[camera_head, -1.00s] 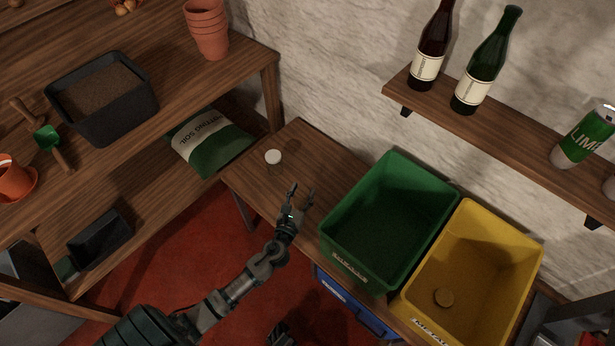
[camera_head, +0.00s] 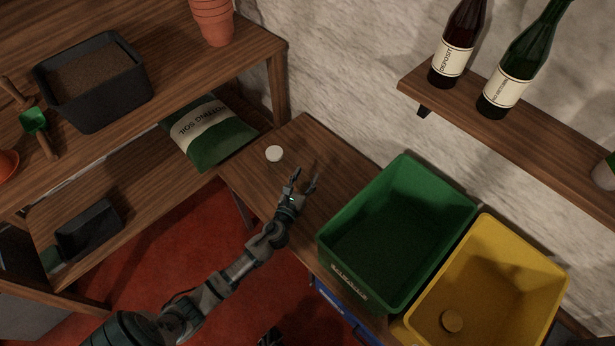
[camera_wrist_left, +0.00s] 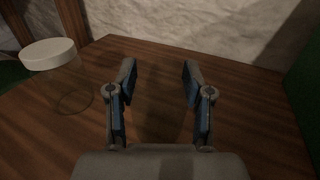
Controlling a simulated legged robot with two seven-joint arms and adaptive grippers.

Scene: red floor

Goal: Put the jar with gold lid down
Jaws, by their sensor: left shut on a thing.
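My left gripper (camera_head: 305,182) is above the wooden table, left of the green bin. Its fingers stand apart in the left wrist view (camera_wrist_left: 160,85), shut on a see-through jar that is barely visible between them. No gold lid shows on it; a round gold-brown disc (camera_head: 451,320), like a lid, lies in the yellow bin (camera_head: 530,285). Another clear jar with a white lid (camera_head: 274,153) stands on the table (camera_head: 250,178), left of the gripper; it also shows in the left wrist view (camera_wrist_left: 48,55). A bit of my right gripper (camera_head: 270,337) shows at the bottom edge, too little to read.
The green bin (camera_head: 440,175) stands on the table close to the right of my left gripper. A wall shelf (camera_head: 540,140) holds bottles. A shelf unit with a soil tub (camera_head: 92,105) and a potting soil bag (camera_head: 208,135) is left. Table around the white-lidded jar is bare.

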